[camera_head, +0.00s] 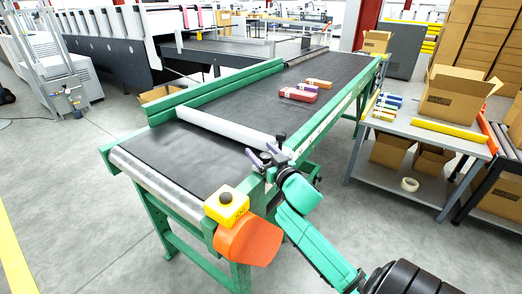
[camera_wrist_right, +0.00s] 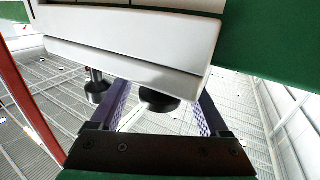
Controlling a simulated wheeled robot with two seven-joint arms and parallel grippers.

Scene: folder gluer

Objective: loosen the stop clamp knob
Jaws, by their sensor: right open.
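The white stop bar (camera_head: 235,130) lies across the dark belt, its right end at the green side rail. A small dark knob (camera_head: 281,137) stands at that end, by the fingers of my right gripper (camera_head: 270,156). In the right wrist view a black round knob (camera_wrist_right: 158,100) shows between the two purple fingers of my right gripper (camera_wrist_right: 163,94), partly hidden by a white block (camera_wrist_right: 135,45). The fingers are apart, and I cannot tell whether they touch it. A second black knob (camera_wrist_right: 97,88) is just outside the left finger. My left gripper is out of view.
A yellow button box (camera_head: 227,204) and an orange rounded cover (camera_head: 248,241) sit at the conveyor's near corner, close to my right arm. Red and orange cartons (camera_head: 299,93) lie farther up the belt. A grey side table (camera_head: 425,132) with cartons stands at right.

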